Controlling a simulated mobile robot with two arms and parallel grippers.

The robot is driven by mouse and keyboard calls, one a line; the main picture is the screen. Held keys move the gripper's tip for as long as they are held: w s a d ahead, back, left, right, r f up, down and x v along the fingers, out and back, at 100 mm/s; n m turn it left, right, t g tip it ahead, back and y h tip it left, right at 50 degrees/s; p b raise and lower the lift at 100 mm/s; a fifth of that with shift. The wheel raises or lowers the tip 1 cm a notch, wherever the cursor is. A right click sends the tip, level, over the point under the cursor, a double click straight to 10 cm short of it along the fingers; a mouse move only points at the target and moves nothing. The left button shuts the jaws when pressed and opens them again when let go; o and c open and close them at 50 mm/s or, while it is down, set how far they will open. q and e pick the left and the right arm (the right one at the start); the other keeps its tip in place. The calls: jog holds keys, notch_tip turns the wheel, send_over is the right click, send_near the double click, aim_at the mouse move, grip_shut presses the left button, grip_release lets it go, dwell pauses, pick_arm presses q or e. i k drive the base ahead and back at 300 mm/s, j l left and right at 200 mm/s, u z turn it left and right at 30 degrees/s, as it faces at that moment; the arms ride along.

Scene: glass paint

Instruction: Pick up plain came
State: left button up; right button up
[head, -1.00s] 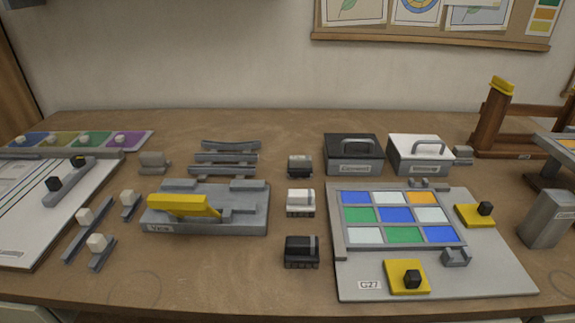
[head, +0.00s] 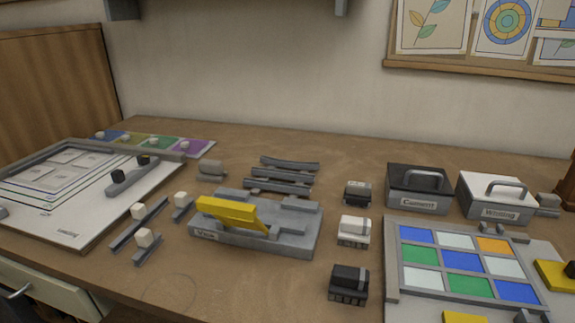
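Several grey strips that look like came lie on the workbench, and I cannot tell which one is the plain came. A long strip with a white knob (head: 139,222) and a shorter one with a white knob (head: 147,246) lie left of the vise (head: 306,237). A small piece with a white knob (head: 181,205) lies just behind them. Several dark grey bars (head: 284,175) lie in a row behind the vise, which has a yellow lever. Neither of my grippers is in view.
A white board (head: 115,218) with a grey bar and black knobs lies at the left. Small brush-like blocks (head: 353,231) stand right of the vise. A glass panel frame (head: 393,255) and boxes labelled Cement (head: 418,203) and Whiting (head: 497,212) are at the right. The bench front is clear.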

aim_at(284, 164)
jog(key=j+u, duration=0.4)
jog(key=j, duration=0.2)
jog(key=i+j+u, duration=0.1)
jog(key=j+u, duration=0.35)
jog(key=j, duration=0.1)
